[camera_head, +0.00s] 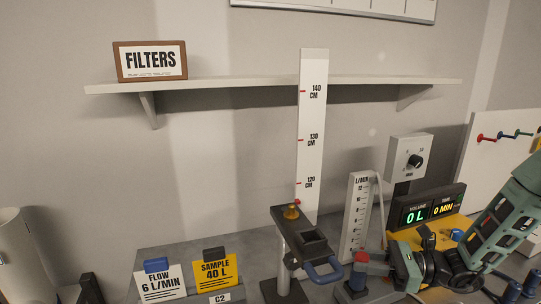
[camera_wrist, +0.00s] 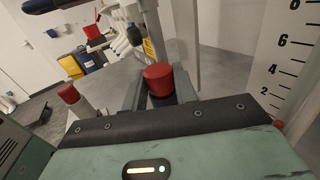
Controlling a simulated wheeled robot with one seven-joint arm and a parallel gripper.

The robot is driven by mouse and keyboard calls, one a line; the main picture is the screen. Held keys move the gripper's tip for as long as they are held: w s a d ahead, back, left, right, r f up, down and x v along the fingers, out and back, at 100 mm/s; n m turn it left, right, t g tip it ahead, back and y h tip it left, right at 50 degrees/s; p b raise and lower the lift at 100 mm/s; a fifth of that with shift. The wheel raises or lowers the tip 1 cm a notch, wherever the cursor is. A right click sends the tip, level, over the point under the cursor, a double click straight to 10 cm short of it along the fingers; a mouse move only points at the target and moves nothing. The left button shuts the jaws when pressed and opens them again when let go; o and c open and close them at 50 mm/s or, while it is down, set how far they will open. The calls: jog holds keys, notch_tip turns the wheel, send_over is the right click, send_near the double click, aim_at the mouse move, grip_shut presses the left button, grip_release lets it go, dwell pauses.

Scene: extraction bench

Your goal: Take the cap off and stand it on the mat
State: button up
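A red cap (camera_head: 361,257) sits on top of a dark blue body (camera_head: 356,280) on the bench, low and right of centre in the head view. In the wrist view the red cap (camera_wrist: 158,79) stands upright straight ahead of my gripper, just beyond the black bar, with grey parts close on either side. My gripper (camera_head: 385,271) reaches in from the right, close to the cap. Its fingertips are hard to make out, so contact or a grip is unclear. I cannot clearly identify the mat; a yellow surface (camera_head: 459,225) lies under the arm at right.
A white flow scale (camera_head: 357,217) stands behind the cap. A dark clamp with a blue handle (camera_head: 323,272) is to its left, beside a tall ruler (camera_head: 312,130). Sample and flow signs (camera_head: 215,272) stand at left. Another red-topped cylinder (camera_wrist: 68,94) is left in the wrist view.

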aim_at(367, 256)
grip_shut()
jog(key=shift+r, duration=0.3)
jog(key=shift+r+p, duration=2)
jog(key=shift+r, duration=0.15)
